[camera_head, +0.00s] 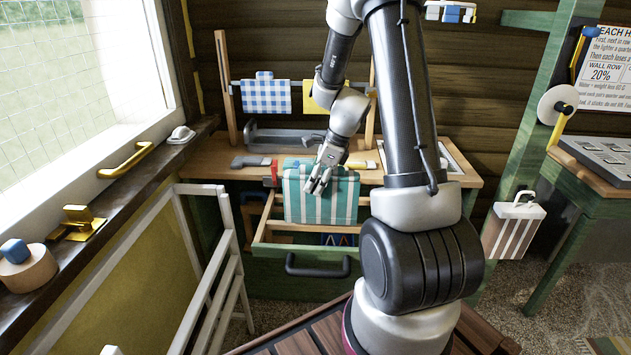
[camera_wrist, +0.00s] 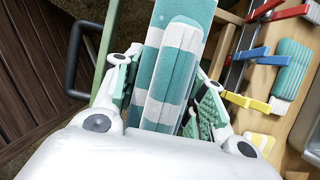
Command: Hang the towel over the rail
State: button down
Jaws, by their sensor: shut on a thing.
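The towel (camera_head: 340,197) is teal and white striped and hangs folded from my gripper (camera_head: 319,181) in front of the wooden bench, above the open drawer. In the wrist view the towel (camera_wrist: 176,70) runs up between the two fingers of my gripper (camera_wrist: 165,85), which is shut on it. The rail (camera_head: 297,84) runs between two wooden posts at the back of the bench, behind and above the towel. A blue checked cloth (camera_head: 266,97) and a yellow cloth (camera_head: 312,99) hang on it. My arm hides the rail's right part.
The open drawer (camera_head: 300,250) with a dark handle is below the towel. A white folding rack (camera_head: 222,260) stands at left. A red clamp (camera_wrist: 284,12), a blue clamp (camera_wrist: 272,60) and a teal folded cloth (camera_wrist: 293,70) lie at right in the wrist view.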

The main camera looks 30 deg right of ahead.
dwell(0.3)
jog(key=shift+f, duration=1.2)
send_over(316, 226)
jog(key=w, duration=0.1)
jog(key=shift+d+f, duration=0.2)
jog(key=shift+f, duration=3.3)
jog(key=shift+f, duration=3.7)
jog(key=c, duration=0.8)
grip_release()
jog(key=shift+o, duration=0.2)
